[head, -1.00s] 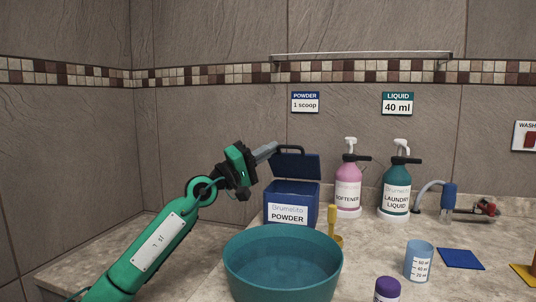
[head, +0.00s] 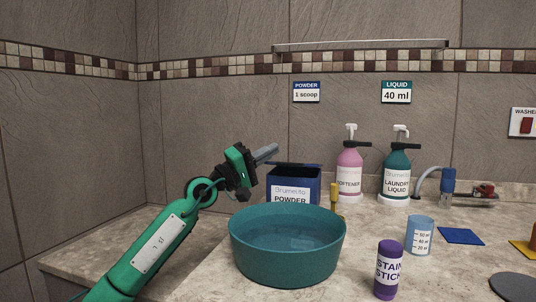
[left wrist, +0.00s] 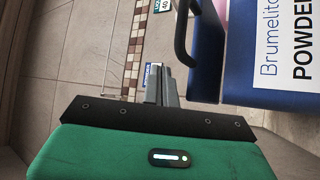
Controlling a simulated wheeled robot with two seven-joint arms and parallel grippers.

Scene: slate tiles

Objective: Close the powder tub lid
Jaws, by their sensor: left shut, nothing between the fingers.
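The blue powder tub (head: 296,188) stands on the counter behind the teal basin, its label facing me. Its lid (head: 281,164) looks nearly edge-on along the top in the head view, with a dark opening below it. I cannot tell its exact angle. In the left wrist view the black lid handle (left wrist: 182,38) shows beside the tub's front (left wrist: 268,55). My left gripper (head: 266,153) is shut and empty, its fingers just left of and above the tub's top. I cannot tell whether it touches the lid. My right gripper is out of view.
The teal basin (head: 287,250) stands before the tub. A yellow scoop (head: 334,195), softener (head: 349,175) and laundry liquid (head: 397,175) stand to the right. A measuring cup (head: 420,236), blue cloth (head: 461,236) and stain stick (head: 388,270) are further right. The left counter is clear.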

